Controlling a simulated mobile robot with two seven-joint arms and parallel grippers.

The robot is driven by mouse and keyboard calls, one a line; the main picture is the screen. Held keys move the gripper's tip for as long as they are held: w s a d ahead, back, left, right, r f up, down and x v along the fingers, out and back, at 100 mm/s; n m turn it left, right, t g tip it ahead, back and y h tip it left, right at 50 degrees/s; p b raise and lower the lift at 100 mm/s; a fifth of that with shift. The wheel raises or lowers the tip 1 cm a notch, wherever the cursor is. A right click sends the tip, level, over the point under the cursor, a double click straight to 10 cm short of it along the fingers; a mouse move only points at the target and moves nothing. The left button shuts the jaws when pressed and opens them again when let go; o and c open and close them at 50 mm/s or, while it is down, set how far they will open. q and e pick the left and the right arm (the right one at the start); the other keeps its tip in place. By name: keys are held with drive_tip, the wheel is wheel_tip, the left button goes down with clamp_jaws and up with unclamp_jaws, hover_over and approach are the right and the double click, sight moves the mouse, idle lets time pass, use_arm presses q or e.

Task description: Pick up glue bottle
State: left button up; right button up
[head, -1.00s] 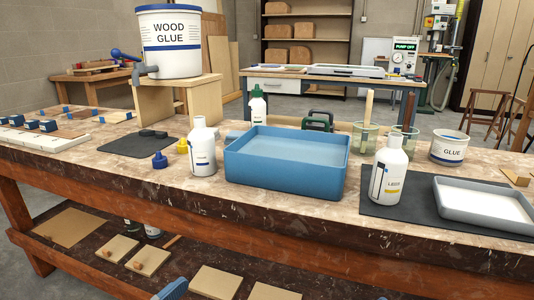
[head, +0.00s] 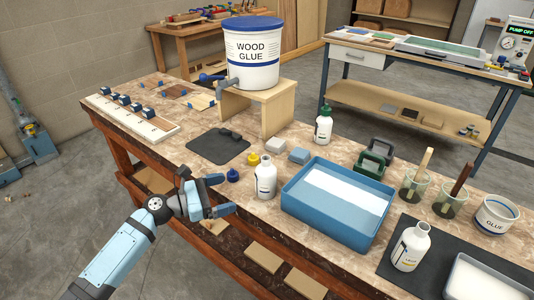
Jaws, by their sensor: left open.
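A white bottle with a label and no cap (head: 265,179) stands upright near the front edge of the workbench, left of the blue tray. A white bottle with a green cap (head: 323,128) stands farther back, behind the tray. Another open white bottle (head: 409,248) stands on a dark mat at the right. I cannot tell which one is the glue bottle. My left gripper (head: 222,196) is open and empty at the bench's front edge, just left of the nearest white bottle and apart from it. My right gripper is not in view.
The blue tray (head: 291,203) borders the nearest bottle on the right. Blue (head: 233,175) and yellow (head: 253,160) caps lie beside it. A wood glue bucket (head: 251,62) stands on a wooden stand (head: 257,97) behind. Beakers (head: 413,186) and a glue tub (head: 495,216) are at right.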

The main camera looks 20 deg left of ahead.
sight(266, 173)
use_arm(q)
drive_tip(key=w+d, duration=0.1)
drive_tip(key=w, duration=0.1)
drive_tip(key=w+d+r+n, duration=0.1)
drive_tip(key=w, duration=0.1)
drive_tip(key=w+d+n, duration=0.1)
drive_tip(key=d, duration=0.1)
drive_tip(key=shift+w+d+r+t, duration=0.1)
drive_tip(key=shift+w+r+t, duration=0.2)
drive_tip(key=shift+w+r, duration=0.1)
drive_tip(key=x, duration=0.6)
drive_tip(key=shift+d+f, duration=0.2)
drive_tip(key=shift+d, duration=0.1)
drive_tip(key=c, duration=1.1)
